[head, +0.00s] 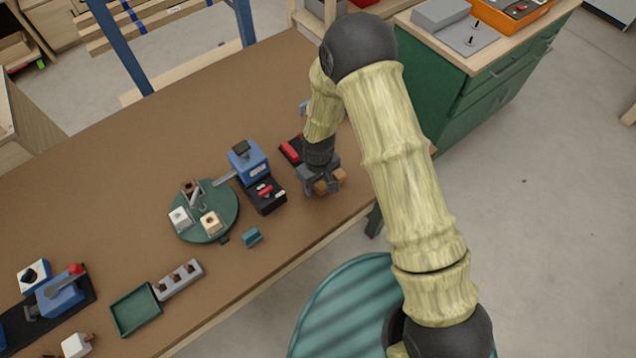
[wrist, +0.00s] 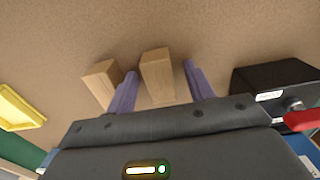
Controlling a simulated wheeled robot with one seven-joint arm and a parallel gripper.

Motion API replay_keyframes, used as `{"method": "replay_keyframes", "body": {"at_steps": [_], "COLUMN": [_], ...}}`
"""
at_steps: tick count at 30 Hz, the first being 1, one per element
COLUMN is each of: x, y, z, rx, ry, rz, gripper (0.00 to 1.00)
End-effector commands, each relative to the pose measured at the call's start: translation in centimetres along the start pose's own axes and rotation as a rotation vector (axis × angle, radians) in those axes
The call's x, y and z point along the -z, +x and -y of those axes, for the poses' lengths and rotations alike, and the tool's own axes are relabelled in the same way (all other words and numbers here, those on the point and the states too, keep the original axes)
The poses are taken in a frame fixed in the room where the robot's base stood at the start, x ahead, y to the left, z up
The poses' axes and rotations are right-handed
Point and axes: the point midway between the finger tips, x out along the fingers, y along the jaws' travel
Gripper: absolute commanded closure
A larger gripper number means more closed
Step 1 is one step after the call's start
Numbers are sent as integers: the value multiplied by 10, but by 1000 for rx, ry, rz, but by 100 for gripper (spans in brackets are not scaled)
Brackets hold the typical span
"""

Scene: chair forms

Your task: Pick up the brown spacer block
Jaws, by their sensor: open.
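Two light-brown wooden blocks are in the wrist view. One block (wrist: 157,70) stands between my gripper's two purple fingers, with a gap visible on each side. The other block (wrist: 101,84) is just outside the left finger. I cannot tell from looks which one is the spacer block. My gripper (wrist: 160,69) is open around the first block and does not visibly grip it. In the head view my gripper (head: 324,180) is low over the right part of the brown table, with brown block surfaces (head: 321,187) showing at its fingers.
On the table (head: 110,210), a black fixture with a red part (head: 290,150) is close beside my gripper. A blue-and-black device (head: 262,190), a green round plate (head: 230,215) and a green tray (head: 135,312) lie left. The yellow tray (wrist: 18,108) is in the wrist view.

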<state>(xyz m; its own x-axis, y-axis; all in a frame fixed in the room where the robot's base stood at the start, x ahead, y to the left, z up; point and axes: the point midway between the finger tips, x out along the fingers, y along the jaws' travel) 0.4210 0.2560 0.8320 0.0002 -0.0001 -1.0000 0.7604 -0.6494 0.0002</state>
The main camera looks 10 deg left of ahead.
Motion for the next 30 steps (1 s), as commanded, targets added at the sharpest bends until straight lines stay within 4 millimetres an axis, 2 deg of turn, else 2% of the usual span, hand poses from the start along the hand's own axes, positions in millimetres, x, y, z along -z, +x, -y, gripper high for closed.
{"method": "replay_keyframes", "body": {"at_steps": [12,19,21,30], "x": [0,0,0,0], "y": [0,0,0,-4], "z": [0,0,0,0], "rx": [0,0,0,0], "ry": [1,1,1,1], "rz": [0,0,0,-1], "gripper": [47,92,99,99]}}
